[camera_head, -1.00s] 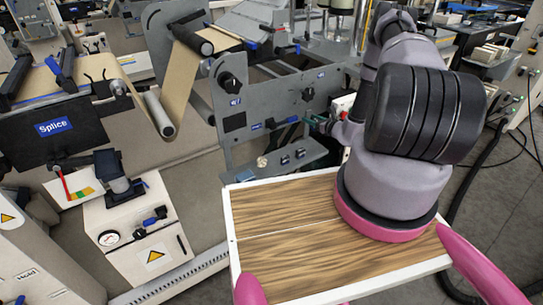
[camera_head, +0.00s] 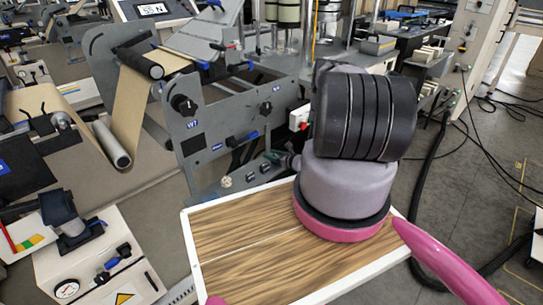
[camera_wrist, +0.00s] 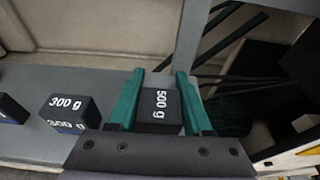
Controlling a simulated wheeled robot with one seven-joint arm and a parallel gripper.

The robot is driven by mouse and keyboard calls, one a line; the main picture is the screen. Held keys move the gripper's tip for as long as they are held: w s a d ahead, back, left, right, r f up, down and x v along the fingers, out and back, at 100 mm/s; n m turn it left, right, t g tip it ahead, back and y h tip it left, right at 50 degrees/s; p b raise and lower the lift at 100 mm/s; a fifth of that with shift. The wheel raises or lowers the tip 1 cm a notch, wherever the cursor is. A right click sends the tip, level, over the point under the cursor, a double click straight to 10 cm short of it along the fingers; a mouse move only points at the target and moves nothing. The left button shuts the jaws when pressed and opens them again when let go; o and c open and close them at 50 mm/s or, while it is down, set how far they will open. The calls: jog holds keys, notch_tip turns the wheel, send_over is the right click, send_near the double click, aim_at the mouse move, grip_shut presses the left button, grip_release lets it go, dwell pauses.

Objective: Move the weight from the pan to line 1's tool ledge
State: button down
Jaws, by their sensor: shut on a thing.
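My gripper (camera_wrist: 158,105) has green fingers, shut on the sides of a black block weight marked 500 g (camera_wrist: 160,105) in the wrist view. The weight is at the right part of a grey ledge (camera_wrist: 110,83); I cannot tell whether its bottom touches it. A black 300 g weight (camera_wrist: 70,112) stands on the ledge to the left, apart from the gripper. In the head view, the grey ledge (camera_head: 238,186) is on the machine's near side, and my green fingertips (camera_head: 272,157) are at its right end. The held weight is not clear there. I cannot identify the pan.
Another dark block (camera_wrist: 10,108) is at the wrist view's left edge.

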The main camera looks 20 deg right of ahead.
jog(key=shift+f, duration=0.1)
jog(key=shift+c, duration=1.6)
grip_release()
jog(key=shift+s, duration=0.1)
jog(key=v, duration=1.2)
